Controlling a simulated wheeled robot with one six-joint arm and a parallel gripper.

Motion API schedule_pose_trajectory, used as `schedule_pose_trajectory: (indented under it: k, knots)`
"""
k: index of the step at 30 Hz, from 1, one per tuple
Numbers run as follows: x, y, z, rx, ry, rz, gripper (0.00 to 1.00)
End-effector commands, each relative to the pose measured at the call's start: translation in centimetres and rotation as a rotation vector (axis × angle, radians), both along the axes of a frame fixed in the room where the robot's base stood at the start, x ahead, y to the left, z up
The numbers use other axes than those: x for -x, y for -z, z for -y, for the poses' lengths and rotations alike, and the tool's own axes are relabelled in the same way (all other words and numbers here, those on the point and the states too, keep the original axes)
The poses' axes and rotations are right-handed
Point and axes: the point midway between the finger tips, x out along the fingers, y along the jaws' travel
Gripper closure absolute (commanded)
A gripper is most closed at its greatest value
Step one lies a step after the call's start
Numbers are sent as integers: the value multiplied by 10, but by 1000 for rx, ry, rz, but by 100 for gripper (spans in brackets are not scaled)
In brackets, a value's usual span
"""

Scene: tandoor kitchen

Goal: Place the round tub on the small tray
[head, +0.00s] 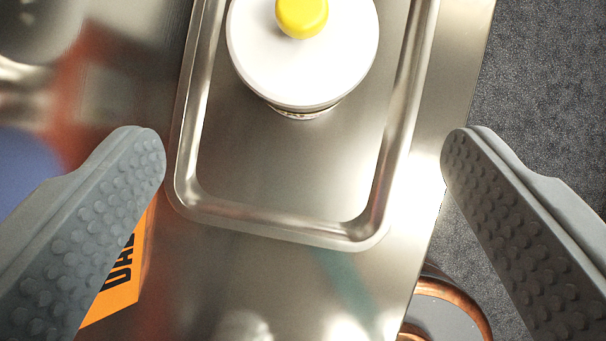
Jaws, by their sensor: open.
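The round tub (300,70) has a white lid with a yellow knob (302,14) on top. It stands inside the small tray (280,234), a rectangular steel tray with a raised rim, and its top is cut off by the upper frame edge. My gripper (304,165) is open and empty, its two grey studded fingers far apart. The fingers lie left and right of the tray's near end in the picture, apart from the tub, which is farther up between them.
The tray lies on a steel counter (290,300) whose right edge drops to a dark speckled floor (535,80). An orange label (118,290) with black letters is at lower left. A copper-rimmed round vessel (455,295) is at lower right.

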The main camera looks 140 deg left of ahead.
Motion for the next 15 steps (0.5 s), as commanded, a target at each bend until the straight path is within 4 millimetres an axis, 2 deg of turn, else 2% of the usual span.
schedule_pose_trajectory:
  k: [5, 15]
  knots:
    - [5, -10, -5, 0, -1, 1, 15]
    - [8, -14, -7, 0, -8, 8, 15]
